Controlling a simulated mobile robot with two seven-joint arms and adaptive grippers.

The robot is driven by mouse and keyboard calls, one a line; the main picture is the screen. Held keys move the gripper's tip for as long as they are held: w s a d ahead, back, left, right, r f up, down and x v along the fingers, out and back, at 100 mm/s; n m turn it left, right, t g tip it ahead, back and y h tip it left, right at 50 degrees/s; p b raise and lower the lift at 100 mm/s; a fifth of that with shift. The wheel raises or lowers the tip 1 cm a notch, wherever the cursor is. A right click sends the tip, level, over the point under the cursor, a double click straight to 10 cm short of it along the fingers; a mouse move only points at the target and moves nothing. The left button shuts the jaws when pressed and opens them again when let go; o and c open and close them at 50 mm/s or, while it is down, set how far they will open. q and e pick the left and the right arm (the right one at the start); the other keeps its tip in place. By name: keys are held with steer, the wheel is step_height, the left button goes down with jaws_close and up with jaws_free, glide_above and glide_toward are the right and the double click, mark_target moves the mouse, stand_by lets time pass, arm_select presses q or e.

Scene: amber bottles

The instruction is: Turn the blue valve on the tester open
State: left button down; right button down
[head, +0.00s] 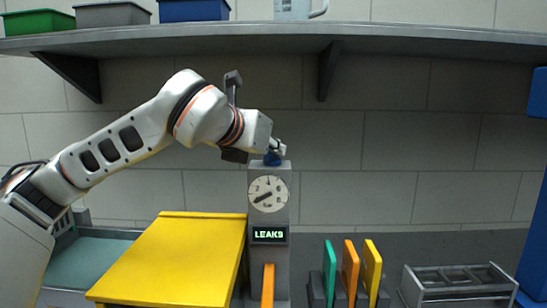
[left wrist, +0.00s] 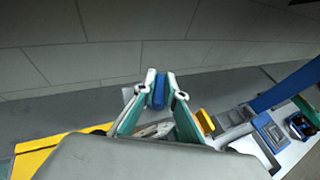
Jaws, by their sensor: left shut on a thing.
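The tester (head: 268,215) is a grey column with a round dial and a lit display reading LEAKS. The blue valve (head: 272,158) sits on top of it. My left gripper (head: 276,148) reaches the valve from the upper left and is shut on it. In the left wrist view the blue valve (left wrist: 158,90) shows between the two fingertips of the left gripper (left wrist: 160,92). The fingers partly hide the valve, and I cannot tell its exact angle. My right gripper is not in view.
A yellow panel (head: 180,260) stands left of the tester. An orange piece (head: 268,285) is at its front. Green, orange and yellow plates (head: 350,270) stand in a rack to the right, beside a grey divided tray (head: 458,285). A shelf (head: 400,36) with bins runs above.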

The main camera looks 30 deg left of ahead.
arm_select(q)
steer(key=shift+f+n+y+b, duration=0.25)
steer(key=shift+n+y+b, duration=0.5)
steer(key=shift+b, duration=0.2)
steer(key=shift+n+g+y+b, duration=0.3)
steer(key=shift+n+y+b, duration=0.25)
steer(key=shift+y+b, duration=0.2)
steer(key=shift+n+y+b, duration=0.3)
steer(key=shift+y+b, duration=0.1)
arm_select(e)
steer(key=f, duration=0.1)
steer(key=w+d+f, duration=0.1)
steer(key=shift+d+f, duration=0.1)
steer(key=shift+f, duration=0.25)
arm_select(q)
steer(key=shift+r, duration=0.1)
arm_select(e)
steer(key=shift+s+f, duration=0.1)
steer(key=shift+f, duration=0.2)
arm_select(q)
steer(key=c, duration=2.1)
jaws_free()
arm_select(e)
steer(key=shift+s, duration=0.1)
arm_select(q)
steer(key=shift+s+r, duration=0.1)
steer(key=shift+r, duration=0.05)
